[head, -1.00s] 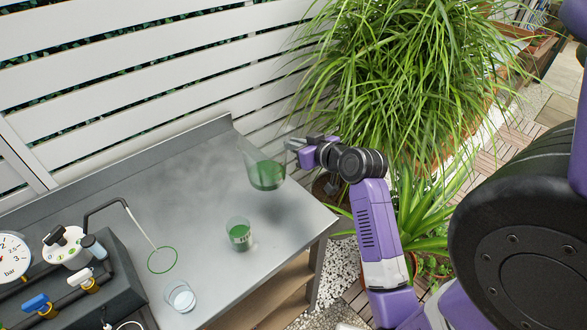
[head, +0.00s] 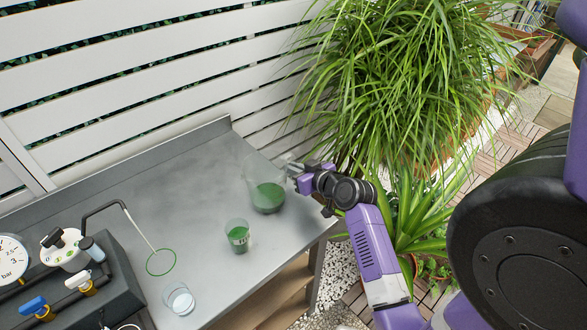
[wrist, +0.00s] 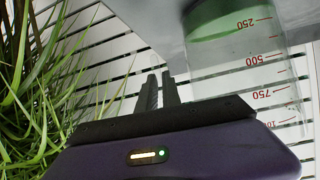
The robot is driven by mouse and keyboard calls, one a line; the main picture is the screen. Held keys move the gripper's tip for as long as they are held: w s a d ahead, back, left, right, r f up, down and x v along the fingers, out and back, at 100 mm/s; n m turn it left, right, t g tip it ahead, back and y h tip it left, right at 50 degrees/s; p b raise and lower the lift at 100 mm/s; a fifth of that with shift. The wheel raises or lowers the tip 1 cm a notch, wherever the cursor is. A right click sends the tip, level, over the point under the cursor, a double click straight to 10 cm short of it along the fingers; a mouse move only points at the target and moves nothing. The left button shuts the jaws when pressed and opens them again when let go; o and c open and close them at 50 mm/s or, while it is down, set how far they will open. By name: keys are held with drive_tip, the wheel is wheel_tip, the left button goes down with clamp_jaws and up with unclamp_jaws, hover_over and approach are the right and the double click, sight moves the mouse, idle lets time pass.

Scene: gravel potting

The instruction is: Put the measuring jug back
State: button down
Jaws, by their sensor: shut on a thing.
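The measuring jug (head: 266,192) is clear, with green contents at its bottom. It stands about upright at the right end of the grey bench, touching the top or just above it; I cannot tell which. In the wrist view the jug (wrist: 240,75) shows upside down with red marks. My gripper (head: 292,174) reaches it from the right and is shut on it. The wrist view shows the fingers (wrist: 159,80) close together beside the jug; the gripped part is hard to make out.
A small glass (head: 237,238) with green contents stands in front of the jug. Another clear glass (head: 179,300) is near the front edge. A green ring (head: 161,262) lies under a thin spout of the dark valve unit (head: 100,285). A bushy plant (head: 410,80) grows behind my arm.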

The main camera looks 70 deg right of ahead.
drive_tip(key=shift+f, duration=0.1)
drive_tip(key=c, duration=1.5)
unclamp_jaws()
